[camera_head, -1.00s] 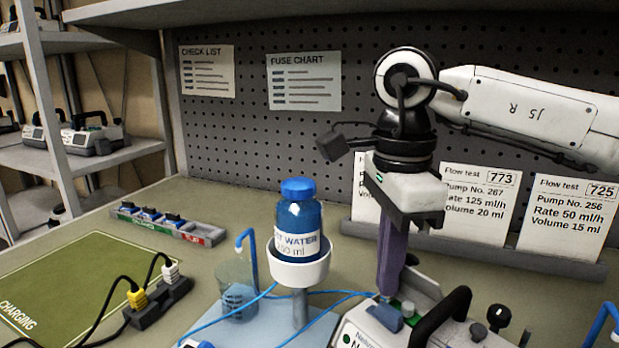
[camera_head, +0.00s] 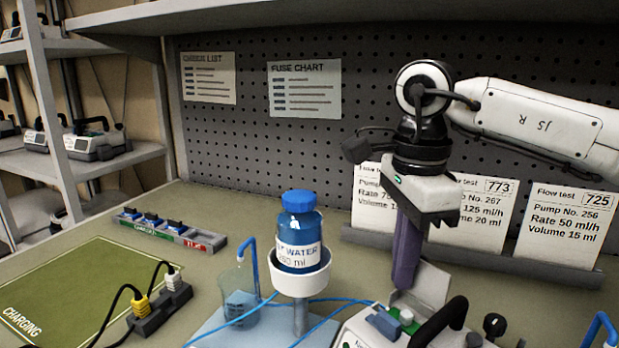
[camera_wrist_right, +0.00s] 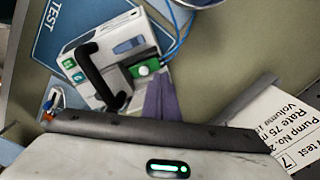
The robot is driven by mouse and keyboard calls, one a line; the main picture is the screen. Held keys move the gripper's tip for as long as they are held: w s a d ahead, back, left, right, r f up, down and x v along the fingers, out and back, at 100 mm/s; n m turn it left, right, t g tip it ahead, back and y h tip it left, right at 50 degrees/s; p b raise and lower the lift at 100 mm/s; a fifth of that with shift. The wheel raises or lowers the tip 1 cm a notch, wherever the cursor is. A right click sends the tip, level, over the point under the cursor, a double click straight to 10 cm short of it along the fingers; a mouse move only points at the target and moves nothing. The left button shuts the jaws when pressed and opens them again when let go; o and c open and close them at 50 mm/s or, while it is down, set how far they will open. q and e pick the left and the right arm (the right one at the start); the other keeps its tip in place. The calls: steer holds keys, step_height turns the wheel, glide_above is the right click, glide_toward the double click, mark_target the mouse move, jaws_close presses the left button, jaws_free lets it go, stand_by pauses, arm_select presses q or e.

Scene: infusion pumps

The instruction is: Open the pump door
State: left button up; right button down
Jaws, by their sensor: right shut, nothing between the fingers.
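The white pump (camera_head: 362,331) lies at the bottom edge of the head view, partly cut off, with a black carrying handle (camera_head: 440,322). A grey flap (camera_head: 431,284), which looks like the pump door, stands tilted up beside the handle. A green part (camera_head: 408,317) shows in the pump in front of it. My right gripper (camera_head: 403,284) points down with its purple fingers shut and empty, close beside the flap; whether they touch cannot be told. The wrist view shows the pump (camera_wrist_right: 88,42) and the purple fingers (camera_wrist_right: 160,98) near the green part. My left gripper is out of view.
A blue-capped water bottle (camera_head: 299,230) stands in a white holder left of the pump, with a beaker (camera_head: 240,305) and blue tubing beside it. Flow test cards (camera_head: 563,222) lean at the back. A green charging mat (camera_head: 80,290) lies at the left.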

mark_target(427, 258)
steer(key=shift+w+d+f+p, duration=0.25)
steer(key=shift+d, duration=0.2)
steer(key=shift+w+d+f+p, duration=0.2)
steer(key=shift+d+f, duration=0.05)
steer(key=shift+d, duration=0.15)
steer(key=shift+w+d+p, duration=0.45)
steer(key=shift+w+d, duration=0.1)
steer(key=shift+d, duration=0.2)
steer(key=shift+w+d+p, duration=0.5)
steer(key=shift+d, duration=0.2)
steer(key=shift+s+a+r, duration=0.1)
steer(key=shift+s+a, duration=0.25)
steer(key=shift+a, duration=0.4)
